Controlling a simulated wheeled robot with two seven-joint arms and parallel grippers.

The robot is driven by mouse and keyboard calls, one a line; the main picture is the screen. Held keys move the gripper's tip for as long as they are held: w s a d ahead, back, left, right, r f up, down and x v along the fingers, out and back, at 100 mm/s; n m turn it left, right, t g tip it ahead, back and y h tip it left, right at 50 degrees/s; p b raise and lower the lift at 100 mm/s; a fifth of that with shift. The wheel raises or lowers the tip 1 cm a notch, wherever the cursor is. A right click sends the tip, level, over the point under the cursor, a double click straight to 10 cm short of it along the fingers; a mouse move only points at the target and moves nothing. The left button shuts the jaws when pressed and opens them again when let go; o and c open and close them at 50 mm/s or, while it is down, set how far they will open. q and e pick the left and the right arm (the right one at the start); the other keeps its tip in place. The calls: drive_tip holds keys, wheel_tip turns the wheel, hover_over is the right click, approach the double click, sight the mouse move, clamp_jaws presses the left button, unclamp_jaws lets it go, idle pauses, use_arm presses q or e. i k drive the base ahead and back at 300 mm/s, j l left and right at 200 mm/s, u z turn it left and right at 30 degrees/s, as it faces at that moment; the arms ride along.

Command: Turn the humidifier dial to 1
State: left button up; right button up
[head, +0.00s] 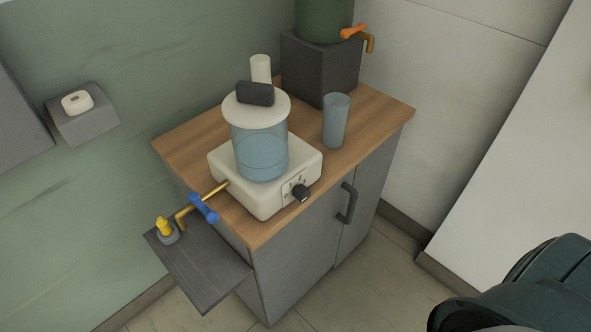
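The humidifier has a white square base (235,178), a clear bluish water tank (260,152) and a white lid (275,112) with a dark handle and a pale spout (260,68). Its black dial (301,194) sits on a small marked panel (288,187) on the front right face of the base. The marks are too small to read, so I cannot tell which number the dial points to. Neither gripper is in view.
The humidifier stands on a wooden-topped cabinet (180,145) with grey doors. A grey-blue cup (336,120) and a green vessel (322,20) on a dark block (315,72) stand behind. A brass pipe with a blue lever (204,208) juts left over a grey shelf (205,268).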

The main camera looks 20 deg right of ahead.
sight(301, 193)
drive_tip(key=k+l, duration=0.2)
drive_tip(key=l, duration=0.15)
drive_tip(key=k+l+z, duration=0.1)
drive_tip(key=l, duration=0.3)
drive_tip(key=k+l, duration=0.25)
drive_tip(key=l, duration=0.15)
drive_tip(key=k+l, duration=0.15)
drive_tip(key=l, duration=0.2)
drive_tip(key=k+l+z, duration=0.1)
drive_tip(key=l, duration=0.3)
drive_tip(key=k+l, duration=0.25)
drive_tip(key=l, duration=0.15)
drive_tip(key=k+l+z, duration=0.1)
drive_tip(key=l, duration=0.3)
drive_tip(key=k+l, duration=0.2)
drive_tip(key=l, duration=0.2)
